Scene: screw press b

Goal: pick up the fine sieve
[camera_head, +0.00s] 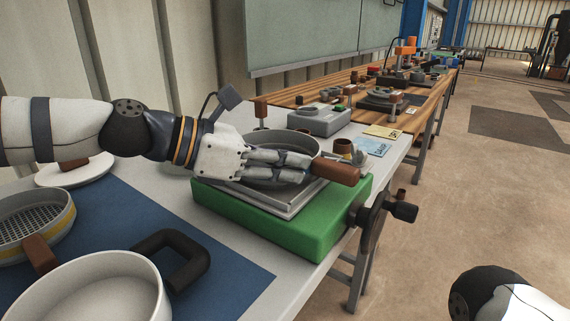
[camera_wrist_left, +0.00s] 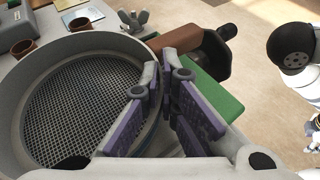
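A round grey sieve (camera_head: 297,142) with a brown handle (camera_head: 337,172) sits on the grey top plate of a green-based press (camera_head: 270,220). In the left wrist view its fine mesh (camera_wrist_left: 80,105) and its handle (camera_wrist_left: 190,46) show clearly. My left gripper (camera_head: 308,169) lies at the sieve's right side, its fingers by the rim near the handle's root. In the wrist view its fingertips (camera_wrist_left: 161,63) look close together, but whether they grip the sieve is unclear. My right arm shows at the lower right; its gripper is out of view.
A second, coarser sieve (camera_head: 28,218) with a yellow band lies left on a blue mat (camera_head: 228,272), beside a white bowl (camera_head: 95,290) and a black handle-shaped part (camera_head: 178,258). A crank (camera_head: 385,208) juts from the press. Small cups and cards lie behind it.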

